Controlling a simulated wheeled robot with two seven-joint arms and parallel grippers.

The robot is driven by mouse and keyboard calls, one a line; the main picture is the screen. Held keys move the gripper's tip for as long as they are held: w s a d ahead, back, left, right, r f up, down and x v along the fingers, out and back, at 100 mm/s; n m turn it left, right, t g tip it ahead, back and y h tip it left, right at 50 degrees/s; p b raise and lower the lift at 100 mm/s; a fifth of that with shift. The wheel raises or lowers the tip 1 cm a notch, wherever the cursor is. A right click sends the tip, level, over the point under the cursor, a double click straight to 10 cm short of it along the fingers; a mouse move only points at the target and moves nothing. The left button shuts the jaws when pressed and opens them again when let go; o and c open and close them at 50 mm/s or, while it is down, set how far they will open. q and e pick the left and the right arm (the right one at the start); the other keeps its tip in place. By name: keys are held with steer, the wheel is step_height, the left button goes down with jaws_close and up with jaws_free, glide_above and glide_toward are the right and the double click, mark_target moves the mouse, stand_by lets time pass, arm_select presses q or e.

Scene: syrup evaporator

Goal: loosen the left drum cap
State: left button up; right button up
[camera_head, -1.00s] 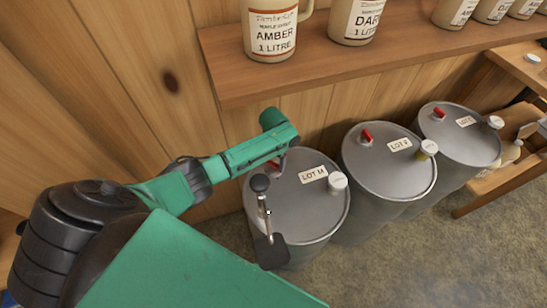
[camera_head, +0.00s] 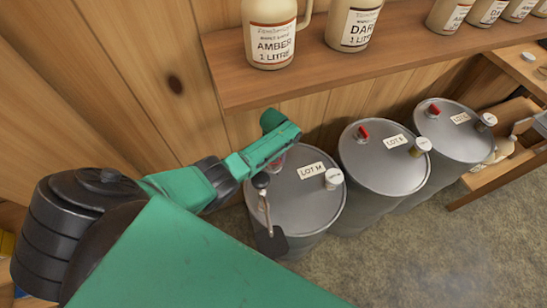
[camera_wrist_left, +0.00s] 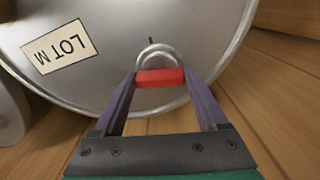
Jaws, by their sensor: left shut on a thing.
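The left drum (camera_head: 300,210), labelled LOT M, is a grey metal drum standing against the wooden wall. Its top also fills much of the left wrist view (camera_wrist_left: 110,85). A red cap piece (camera_wrist_left: 160,78) with a curved metal loop behind it sits near the drum's rim. My left gripper (camera_wrist_left: 160,82) is shut on the red piece, with one finger at each end. In the head view my left arm hides most of that gripper and the cap. A white cap (camera_head: 333,179) sits on the same drum's right side. My right gripper is not in view.
A dark paddle-like thing with a round knob (camera_head: 261,180) is in front of the left drum. Two more drums (camera_head: 385,165) (camera_head: 455,135) stand to the right, each with a red piece. A shelf (camera_head: 330,75) with several jugs runs above. Floor in front is clear.

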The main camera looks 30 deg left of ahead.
arm_select(q)
steer(key=shift+w+r, duration=0.1)
stand_by(0.4)
steer(key=o, duration=1.3)
steer(key=shift+r, duration=0.1)
step_height(320, 180, up, 7)
steer(key=shift+f+p, duration=0.1)
steer(key=shift+p, duration=1.15)
step_height(320, 180, up, 8)
steer(key=shift+f, duration=0.25)
